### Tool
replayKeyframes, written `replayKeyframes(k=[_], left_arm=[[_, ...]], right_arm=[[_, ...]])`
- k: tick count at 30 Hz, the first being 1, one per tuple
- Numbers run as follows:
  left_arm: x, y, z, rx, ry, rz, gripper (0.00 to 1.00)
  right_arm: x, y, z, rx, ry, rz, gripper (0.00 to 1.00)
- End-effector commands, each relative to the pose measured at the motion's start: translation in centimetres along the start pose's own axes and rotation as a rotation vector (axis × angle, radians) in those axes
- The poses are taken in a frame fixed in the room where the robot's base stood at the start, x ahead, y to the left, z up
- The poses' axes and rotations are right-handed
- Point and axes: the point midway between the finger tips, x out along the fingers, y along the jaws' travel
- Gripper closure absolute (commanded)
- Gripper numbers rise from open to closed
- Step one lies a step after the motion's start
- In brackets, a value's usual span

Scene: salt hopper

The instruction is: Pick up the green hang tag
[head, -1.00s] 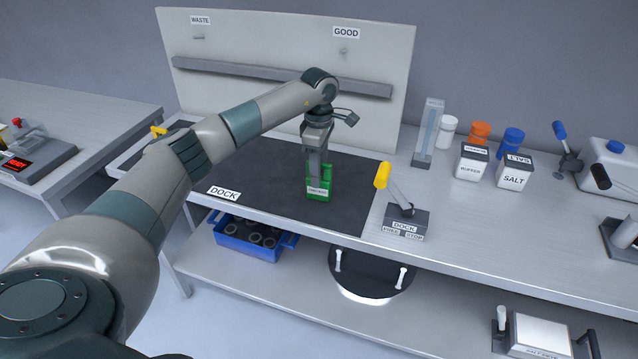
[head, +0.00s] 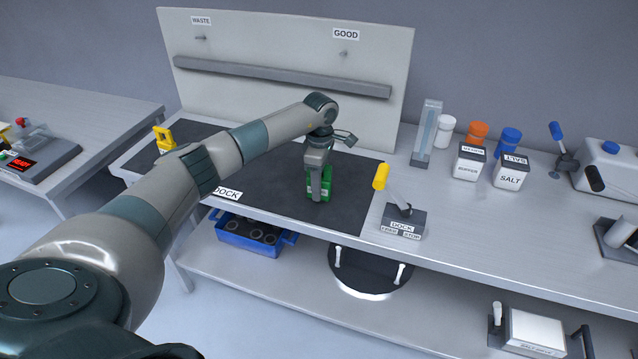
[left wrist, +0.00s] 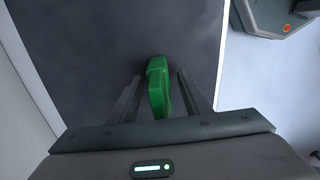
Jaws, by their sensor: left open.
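The green hang tag (head: 327,184) stands on the dark mat near the front edge of the bench, in the middle of the head view. My left gripper (head: 318,194) is lowered over it from above and hides part of it. In the left wrist view the green tag (left wrist: 158,88) rises between the two fingers of my left gripper (left wrist: 158,92). The fingers are open, one on each side, with a gap to the tag visible at least on the left. My right gripper is not in view.
A dock lever box with a yellow handle (head: 381,177) stands just right of the mat. A yellow tag (head: 164,138) stands at the mat's left end. A backboard (head: 290,50) rises behind. A blue bin (head: 250,236) sits on the shelf below.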

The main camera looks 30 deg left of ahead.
Motion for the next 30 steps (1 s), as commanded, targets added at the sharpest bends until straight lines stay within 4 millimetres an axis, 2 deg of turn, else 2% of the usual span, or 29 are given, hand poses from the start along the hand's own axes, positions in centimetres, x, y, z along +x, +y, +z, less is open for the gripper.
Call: replayKeyframes(k=[10, 15, 16, 25, 30], left_arm=[[0.0, 0.0, 0.0, 0.000, 0.000, 0.000, 0.56], [0.0, 0.0, 0.0, 0.000, 0.000, 0.000, 0.97], [0.0, 0.0, 0.0, 0.000, 0.000, 0.000, 1.00], [-0.1, 0.0, 0.0, 0.000, 0.000, 0.001, 1.00], [-1.0, 0.1, 0.0, 0.000, -0.001, 0.003, 1.00]], right_arm=[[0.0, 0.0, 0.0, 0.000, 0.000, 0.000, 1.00], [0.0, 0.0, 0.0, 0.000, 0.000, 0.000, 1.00], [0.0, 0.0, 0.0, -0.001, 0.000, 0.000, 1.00], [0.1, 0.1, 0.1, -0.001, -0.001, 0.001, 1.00], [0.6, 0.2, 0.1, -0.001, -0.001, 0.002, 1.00]])
